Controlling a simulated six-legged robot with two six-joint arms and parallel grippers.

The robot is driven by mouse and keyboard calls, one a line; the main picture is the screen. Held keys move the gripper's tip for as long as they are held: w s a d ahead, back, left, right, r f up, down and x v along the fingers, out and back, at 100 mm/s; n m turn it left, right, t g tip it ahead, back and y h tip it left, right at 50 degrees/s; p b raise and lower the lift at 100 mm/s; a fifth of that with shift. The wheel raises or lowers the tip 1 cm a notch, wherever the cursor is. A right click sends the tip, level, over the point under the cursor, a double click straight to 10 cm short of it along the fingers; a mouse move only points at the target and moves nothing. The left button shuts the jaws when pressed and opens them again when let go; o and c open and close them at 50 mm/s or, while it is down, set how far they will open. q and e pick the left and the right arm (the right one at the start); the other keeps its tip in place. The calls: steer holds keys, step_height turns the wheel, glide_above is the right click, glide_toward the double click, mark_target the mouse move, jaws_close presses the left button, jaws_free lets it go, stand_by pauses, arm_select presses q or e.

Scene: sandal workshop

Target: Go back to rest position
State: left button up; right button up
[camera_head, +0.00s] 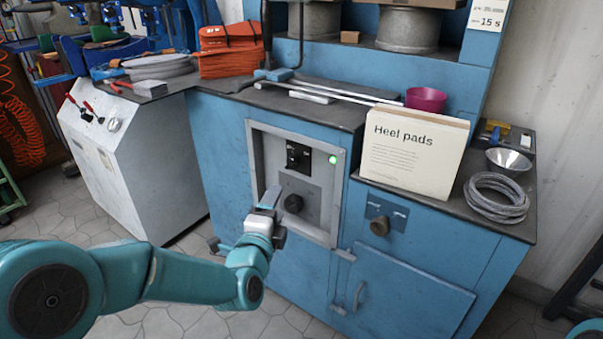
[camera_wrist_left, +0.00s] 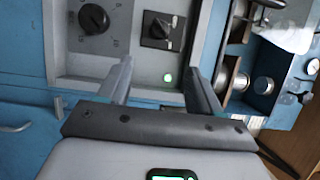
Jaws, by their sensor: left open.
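My left gripper (camera_head: 270,198) is in front of the grey control panel (camera_head: 262,152) on the blue cabinet. In the left wrist view the two fingers of the left gripper (camera_wrist_left: 160,70) are apart, with nothing between them. The panel has a black switch (camera_head: 298,157), a round black dial (camera_head: 293,203) and a lit green lamp (camera_head: 332,159). The wrist view also shows the switch (camera_wrist_left: 160,29), the dial (camera_wrist_left: 93,18) and the lamp (camera_wrist_left: 167,77) beyond the fingers. My right gripper is not in view.
A "Heel pads" box (camera_head: 410,155), a coil of wire (camera_head: 495,197), a metal bowl (camera_head: 508,161) and a magenta bowl (camera_head: 427,99) stand on the cabinet top. A white machine (camera_head: 125,165) stands at left. Tiled floor (camera_head: 290,322) is open in front.

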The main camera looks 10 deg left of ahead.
arm_select(q)
step_height(320, 180, up, 4)
steer(key=s+a+g+p, duration=0.2)
steer(key=g+p, duration=0.2)
steer(key=p, duration=1.5)
steer(key=s+d+f+n+g+h+p, duration=0.1)
steer(key=s+n+g+p, duration=0.3)
steer(key=s, duration=0.5)
steer(key=s+d+f+n+g+h+p, duration=0.1)
steer(key=s+d+f+n+g+p, duration=0.2)
steer(key=s+n+p, duration=0.4)
steer(key=s+d+f+n+g+h+p, duration=0.2)
steer(key=s+d+f+n+g+p, duration=0.1)
steer(key=s+n, duration=0.6)
steer(key=s+d+g+p, duration=0.1)
steer(key=s+g+p, duration=0.1)
steer(key=s+g, duration=0.1)
steer(key=shift+s+d+g+p, duration=0.2)
steer(key=shift+s+g+p, duration=0.15)
steer(key=shift+s, duration=0.4)
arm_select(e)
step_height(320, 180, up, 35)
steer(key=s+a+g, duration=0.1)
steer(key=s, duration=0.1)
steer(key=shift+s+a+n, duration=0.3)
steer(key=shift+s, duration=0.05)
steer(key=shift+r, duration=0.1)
